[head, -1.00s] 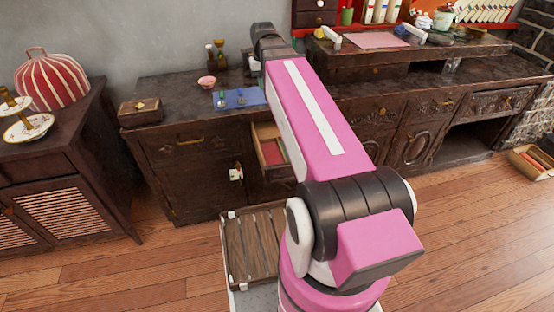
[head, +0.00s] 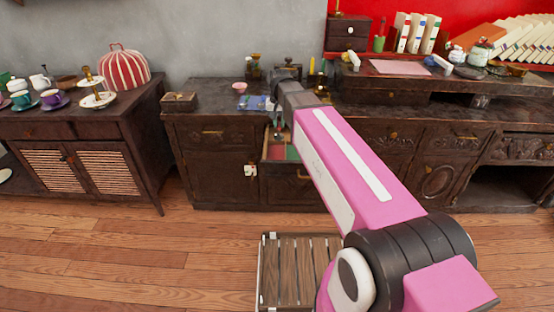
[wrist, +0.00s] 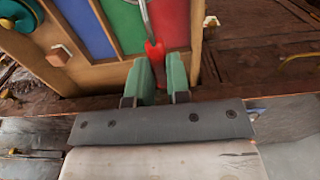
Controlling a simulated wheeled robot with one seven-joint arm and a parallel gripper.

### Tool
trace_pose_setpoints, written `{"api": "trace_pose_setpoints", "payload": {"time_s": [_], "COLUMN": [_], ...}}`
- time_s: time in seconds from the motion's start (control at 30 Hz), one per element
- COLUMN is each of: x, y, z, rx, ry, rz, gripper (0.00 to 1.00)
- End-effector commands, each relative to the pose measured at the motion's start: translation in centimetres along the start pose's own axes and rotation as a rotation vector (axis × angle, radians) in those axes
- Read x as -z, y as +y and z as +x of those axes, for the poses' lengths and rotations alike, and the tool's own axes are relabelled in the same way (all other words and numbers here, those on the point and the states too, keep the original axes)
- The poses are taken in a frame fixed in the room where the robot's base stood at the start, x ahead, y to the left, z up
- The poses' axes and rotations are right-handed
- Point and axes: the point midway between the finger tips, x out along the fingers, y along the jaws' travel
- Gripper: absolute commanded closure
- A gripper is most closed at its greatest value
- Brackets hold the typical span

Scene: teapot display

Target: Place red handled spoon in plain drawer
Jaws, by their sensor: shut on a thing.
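The red handled spoon (wrist: 154,50) shows in the wrist view, its red handle between my green fingertips and its metal stem running up out of the picture. My gripper (wrist: 160,60) is shut on the handle. In the head view my gripper (head: 278,128) points down over the open drawer (head: 292,172). In the wrist view the drawer's wooden front (wrist: 102,75) lies just beyond the fingers. The drawer has blue, green and red sections; the handle appears over the green and red ones. The spoon's bowl is out of view, and I cannot tell whether the spoon touches the drawer.
The dark cabinet's countertop (head: 218,92) holds a small wooden box (head: 180,101), a pink bowl (head: 239,87) and a blue mat (head: 252,103). A side cabinet (head: 95,130) with teaware stands left.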

Motion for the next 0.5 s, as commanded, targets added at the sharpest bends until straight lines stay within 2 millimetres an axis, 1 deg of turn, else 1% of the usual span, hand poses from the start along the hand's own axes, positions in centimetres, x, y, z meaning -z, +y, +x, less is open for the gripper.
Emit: {"api": "trace_pose_setpoints", "payload": {"time_s": [0.03,0.1,0.2,0.33,0.43,0.5], "x": [0.2,0.1,-0.2,-0.7,-0.8,-0.7], "y": [-2.4,-4.8,-7.8,-10.4,-11.2,-11.2], "z": [0.9,1.9,3.0,4.1,4.5,4.9], "rx": [0.000,-0.001,0.000,0.000,0.001,0.001], "ry": [0.000,0.000,0.002,0.002,0.004,0.004], "rz": [-0.004,0.000,0.005,0.009,0.013,0.015], "gripper": [1.00,1.00,1.00,1.00,1.00,1.00]}}
